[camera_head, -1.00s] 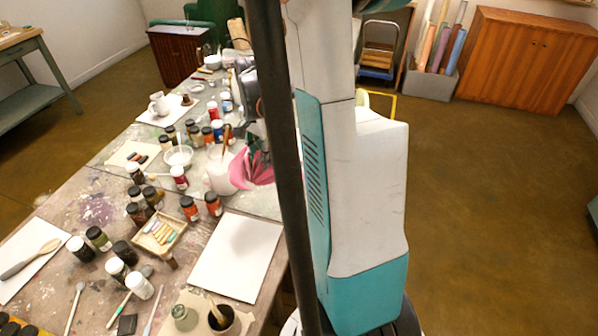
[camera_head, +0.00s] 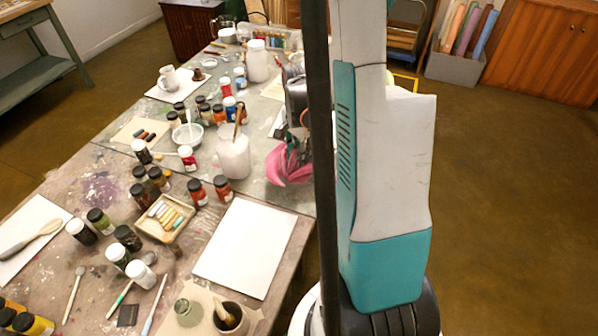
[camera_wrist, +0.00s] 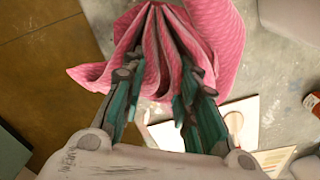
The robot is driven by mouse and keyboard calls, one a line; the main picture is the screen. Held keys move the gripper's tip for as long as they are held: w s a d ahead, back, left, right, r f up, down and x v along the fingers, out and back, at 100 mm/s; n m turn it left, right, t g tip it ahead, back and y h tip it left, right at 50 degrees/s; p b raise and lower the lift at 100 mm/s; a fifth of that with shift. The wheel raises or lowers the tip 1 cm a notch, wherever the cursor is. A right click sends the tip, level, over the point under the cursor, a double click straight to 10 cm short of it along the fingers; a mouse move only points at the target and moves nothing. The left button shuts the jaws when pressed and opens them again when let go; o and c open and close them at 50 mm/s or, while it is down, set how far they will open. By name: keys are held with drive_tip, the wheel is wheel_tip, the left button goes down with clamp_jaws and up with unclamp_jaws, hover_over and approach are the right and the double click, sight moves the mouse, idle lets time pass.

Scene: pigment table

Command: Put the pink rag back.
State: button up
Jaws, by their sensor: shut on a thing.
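The pink rag (camera_head: 287,165) hangs bunched from my gripper (camera_head: 298,136) at the right edge of the paint table, in the head view. The wrist view also shows the rag (camera_wrist: 210,35), gathered in folds between the two fingers of my gripper (camera_wrist: 160,75), its loose parts spread beyond them. The gripper is shut on it. The rag is just right of a large whitish jar (camera_head: 233,158) with a brush in it. Whether its lower edge touches the table I cannot tell. My column and arm hide part of the gripper.
The table (camera_head: 100,192) is crowded with paint bottles, a white bowl (camera_head: 187,136) and a small tray of pigment sticks (camera_head: 165,218). A white sheet (camera_head: 245,247) lies clear near the front right edge. Brown floor (camera_head: 500,230) is open on the right.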

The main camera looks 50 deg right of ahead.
drive_tip(key=shift+f+b, duration=1)
drive_tip(key=shift+f, duration=1.95)
drive_tip(key=shift+f, duration=0.15)
drive_tip(key=o, duration=1.1)
wheel_tip(320, 180, up, 12)
drive_tip(key=p, duration=0.4)
drive_tip(key=shift+r+p, duration=0.2)
drive_tip(key=shift+p, duration=0.1)
